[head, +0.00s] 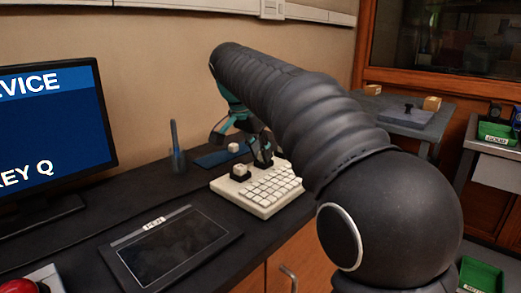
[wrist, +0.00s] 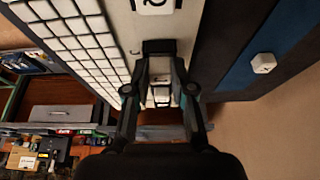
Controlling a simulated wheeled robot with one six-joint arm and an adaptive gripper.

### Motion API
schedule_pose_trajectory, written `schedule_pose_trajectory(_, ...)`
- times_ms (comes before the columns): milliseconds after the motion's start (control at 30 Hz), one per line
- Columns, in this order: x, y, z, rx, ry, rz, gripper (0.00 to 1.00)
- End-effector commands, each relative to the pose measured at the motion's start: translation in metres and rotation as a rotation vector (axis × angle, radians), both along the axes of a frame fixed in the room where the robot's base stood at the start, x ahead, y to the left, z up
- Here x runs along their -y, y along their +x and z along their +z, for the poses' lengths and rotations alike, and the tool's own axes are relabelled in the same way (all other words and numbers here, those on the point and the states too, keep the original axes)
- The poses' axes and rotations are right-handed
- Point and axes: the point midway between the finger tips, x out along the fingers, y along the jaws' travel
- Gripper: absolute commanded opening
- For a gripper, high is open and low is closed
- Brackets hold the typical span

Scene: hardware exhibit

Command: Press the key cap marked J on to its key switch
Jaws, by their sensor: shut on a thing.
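My gripper (wrist: 161,92) is over the white keyboard (head: 262,203), which also shows in the wrist view (wrist: 118,25). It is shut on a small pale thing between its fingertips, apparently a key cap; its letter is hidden. A black block (wrist: 160,47), perhaps a key switch, shows just beyond the fingertips; I cannot tell whether they touch. A large white key cap (head: 240,170) sits on a black switch on the keyboard; a cap with a mark like Q (wrist: 155,5) shows at the wrist view's top edge. Another white cap (wrist: 263,63) lies on the blue mat (wrist: 250,85), its mark unreadable.
A monitor (head: 50,125) reading KEY Q and a dark tablet (head: 175,247) labelled PEN are left of the keyboard. A holder with a blue pen (head: 176,145) stands behind. A red button (head: 25,285) is at the front left. My arm hides the counter's right part.

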Motion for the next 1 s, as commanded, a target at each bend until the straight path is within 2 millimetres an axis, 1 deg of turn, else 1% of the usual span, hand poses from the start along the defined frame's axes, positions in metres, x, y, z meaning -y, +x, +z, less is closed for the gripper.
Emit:
schedule_pose_trajectory(367, 0.0000, 0.0000, -0.0031, 0.000, 0.000, 0.000, 0.13)
schedule_pose_trajectory(400, 0.0000, 0.0000, -0.0031, 0.000, 0.000, 0.000, 0.26)
schedule_pose_trajectory(467, 0.0000, 0.0000, -0.0031, 0.000, 0.000, 0.000, 0.41)
schedule_pose_trajectory(500, 0.0000, 0.0000, -0.0031, 0.000, 0.000, 0.000, 0.51)
schedule_pose_trajectory(533, 0.0000, 0.0000, -0.0031, 0.000, 0.000, 0.000, 0.53)
schedule_pose_trajectory(733, 0.0000, 0.0000, -0.0031, 0.000, 0.000, 0.000, 0.53)
schedule_pose_trajectory(833, 0.0000, 0.0000, -0.0031, 0.000, 0.000, 0.000, 0.78)
schedule_pose_trajectory(1000, 0.0000, 0.0000, -0.0031, 0.000, 0.000, 0.000, 0.78)
